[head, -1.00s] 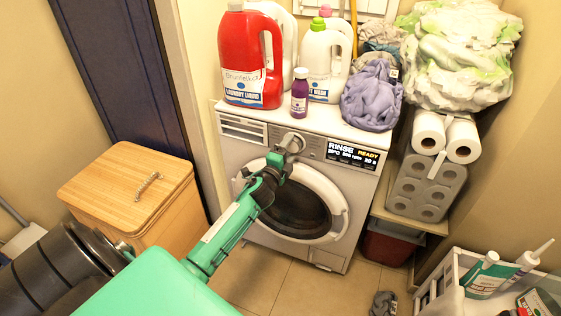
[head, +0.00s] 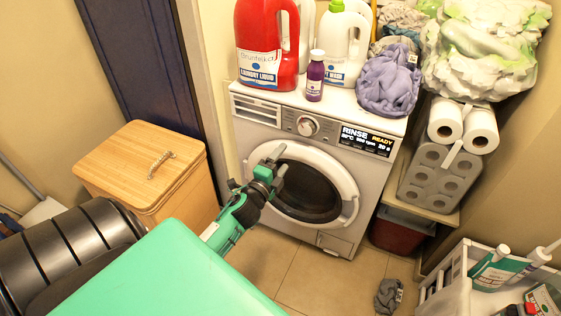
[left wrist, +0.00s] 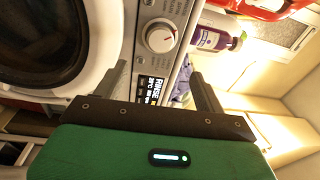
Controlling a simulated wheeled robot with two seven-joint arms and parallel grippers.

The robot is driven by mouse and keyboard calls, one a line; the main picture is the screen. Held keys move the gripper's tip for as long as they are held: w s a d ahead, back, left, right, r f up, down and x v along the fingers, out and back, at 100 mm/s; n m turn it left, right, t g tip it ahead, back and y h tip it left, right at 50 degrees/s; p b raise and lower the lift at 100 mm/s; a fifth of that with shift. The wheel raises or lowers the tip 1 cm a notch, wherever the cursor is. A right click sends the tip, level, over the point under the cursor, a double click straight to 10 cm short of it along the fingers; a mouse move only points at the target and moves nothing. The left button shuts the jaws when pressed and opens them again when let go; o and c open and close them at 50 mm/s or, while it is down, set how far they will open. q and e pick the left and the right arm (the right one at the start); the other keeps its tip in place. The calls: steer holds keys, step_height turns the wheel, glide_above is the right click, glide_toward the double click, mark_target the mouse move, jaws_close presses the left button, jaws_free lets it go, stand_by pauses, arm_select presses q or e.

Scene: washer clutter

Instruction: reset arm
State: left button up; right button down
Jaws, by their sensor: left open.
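My left gripper (head: 273,163) is open and empty in front of the washing machine (head: 262,135). It hangs before the upper left of the round door (head: 347,190), below the control panel. In the left wrist view my left gripper (left wrist: 160,85) shows its two fingers apart with nothing between them. The program dial (head: 307,126) also shows in the left wrist view (left wrist: 160,36), beyond the fingers and apart from them. The display reads RINSE, READY. My right gripper is not in view.
A red laundry bottle (head: 266,45), a purple bottle (head: 315,76) and a lilac cloth (head: 388,80) are on the washer. A wooden box (head: 140,165) stands left. Paper rolls (head: 437,178) stand right. A grey cloth (head: 388,296) lies on the floor beside a white crate (head: 447,275).

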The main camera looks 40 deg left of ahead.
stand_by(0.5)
